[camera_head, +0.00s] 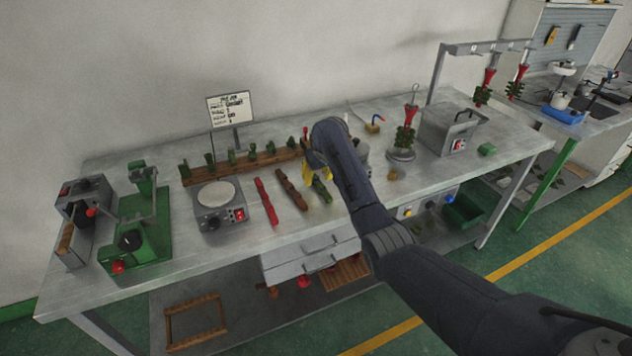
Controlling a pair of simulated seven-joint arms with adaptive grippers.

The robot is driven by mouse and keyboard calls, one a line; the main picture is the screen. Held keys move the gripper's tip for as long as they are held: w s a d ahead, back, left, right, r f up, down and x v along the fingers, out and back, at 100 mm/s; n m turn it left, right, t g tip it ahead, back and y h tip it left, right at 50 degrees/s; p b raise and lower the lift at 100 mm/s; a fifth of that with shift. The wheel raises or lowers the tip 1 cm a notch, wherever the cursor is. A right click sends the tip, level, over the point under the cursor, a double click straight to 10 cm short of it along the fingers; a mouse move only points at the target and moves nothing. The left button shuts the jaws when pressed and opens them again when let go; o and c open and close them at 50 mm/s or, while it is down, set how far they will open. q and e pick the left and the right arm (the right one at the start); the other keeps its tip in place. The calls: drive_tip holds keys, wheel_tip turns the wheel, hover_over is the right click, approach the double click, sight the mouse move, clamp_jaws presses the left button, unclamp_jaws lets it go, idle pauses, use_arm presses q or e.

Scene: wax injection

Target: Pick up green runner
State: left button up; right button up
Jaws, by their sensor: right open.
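The green runner (322,191) lies on the metal workbench, the rightmost of three runners in a row. A brown runner (291,190) and a red runner (266,201) lie to its left. My right gripper (315,175) has yellow fingers and points down at the far end of the green runner. It is open, with nothing seen held in it. My right arm covers the bench just right of the runner, and I cannot tell whether the fingers touch it. My left gripper is out of view.
A hot plate (215,199) stands left of the runners. Behind them is a wooden rack (235,167) with several green pieces. A red and green wax tree (405,135) stands right of my arm, beside a grey box (449,130). A green press (135,235) stands at left.

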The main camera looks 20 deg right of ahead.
drive_tip(key=shift+x, duration=1.15)
clamp_jaws()
